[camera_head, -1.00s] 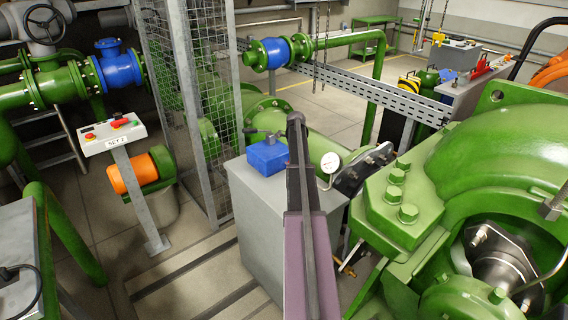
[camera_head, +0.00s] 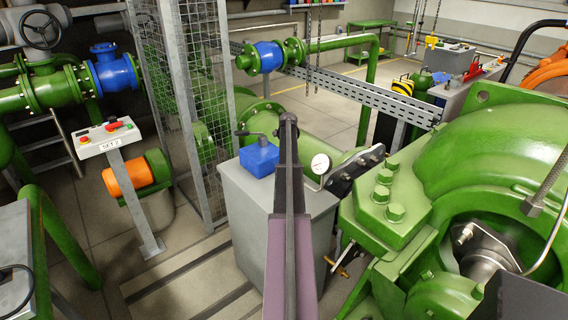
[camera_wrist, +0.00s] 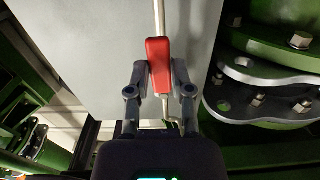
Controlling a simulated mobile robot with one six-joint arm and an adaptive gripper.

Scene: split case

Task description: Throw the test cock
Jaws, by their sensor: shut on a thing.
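In the wrist view my gripper (camera_wrist: 160,80) is shut on a red handle (camera_wrist: 159,52), with one finger on each side of it. The handle stands in front of a pale grey flat face. A small metal piece (camera_wrist: 173,123) shows below it, partly hidden by my gripper. In the head view a small brass cock (camera_head: 341,265) sits low beside the green pump casing, right of my arm. The red handle and the fingertips are hidden in that view, so I cannot tell how handle and cock join.
A grey cabinet (camera_head: 245,225) with a blue box (camera_head: 259,159) on top stands behind my arm. A pressure gauge (camera_head: 320,164) and a dark bolted flange (camera_head: 352,172) are close to its right. The green pump casing (camera_head: 490,150) fills the right side.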

